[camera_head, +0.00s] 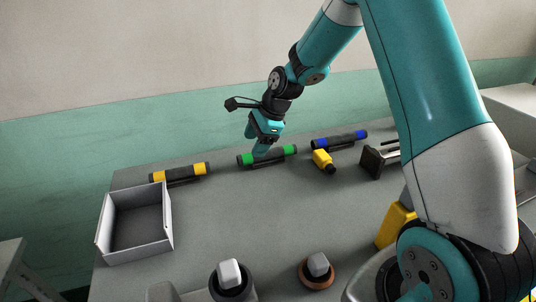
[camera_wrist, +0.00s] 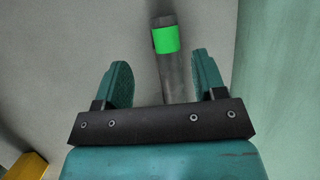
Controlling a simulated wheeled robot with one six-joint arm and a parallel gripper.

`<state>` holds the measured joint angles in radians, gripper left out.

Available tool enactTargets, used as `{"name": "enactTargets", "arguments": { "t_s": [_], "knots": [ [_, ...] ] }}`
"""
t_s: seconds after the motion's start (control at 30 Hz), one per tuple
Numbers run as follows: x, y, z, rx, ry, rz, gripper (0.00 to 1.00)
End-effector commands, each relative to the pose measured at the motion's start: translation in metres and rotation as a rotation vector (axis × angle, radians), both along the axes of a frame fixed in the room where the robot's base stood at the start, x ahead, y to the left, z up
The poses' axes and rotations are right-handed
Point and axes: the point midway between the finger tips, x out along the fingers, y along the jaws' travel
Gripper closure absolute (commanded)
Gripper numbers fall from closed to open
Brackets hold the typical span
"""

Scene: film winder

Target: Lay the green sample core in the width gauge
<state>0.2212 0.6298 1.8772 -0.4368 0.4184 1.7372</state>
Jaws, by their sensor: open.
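The green sample core (camera_head: 275,155) is a dark rod with green bands near its ends, lying towards the back of the table. In the wrist view its grey body and one green band (camera_wrist: 166,40) show between my two fingers. My gripper (camera_head: 260,153) points down at the core and is open, with gaps between the fingers and the rod in the wrist view (camera_wrist: 162,66). How far the fingertips are above the table is hard to tell. A dark block with projecting bars (camera_head: 376,162), partly behind my arm, looks like the width gauge; it appears empty.
A yellow-banded core (camera_head: 180,173) lies left and a blue-banded core (camera_head: 339,140) right of the green one. A small yellow bottle-like item (camera_head: 322,160) lies between the green core and the dark block. An open grey tray (camera_head: 168,222) stands at left. The table's middle is clear.

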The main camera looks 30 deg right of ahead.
Motion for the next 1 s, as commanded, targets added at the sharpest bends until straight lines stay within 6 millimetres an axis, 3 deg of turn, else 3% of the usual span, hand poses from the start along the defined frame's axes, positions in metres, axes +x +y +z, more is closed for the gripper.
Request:
{"name": "enactTargets", "arguments": {
  "t_s": [0.27,0.53,0.83,1.0],
  "knots": [
    [0.007,0.008,-0.02,-0.001,0.0,0.002,0.36],
    [0.022,0.019,-0.055,0.0,0.0,0.002,0.36],
    [0.023,0.021,-0.061,-0.001,-0.002,0.001,0.36],
    [0.023,0.021,-0.061,-0.001,-0.002,0.001,0.72]
  ]
}}
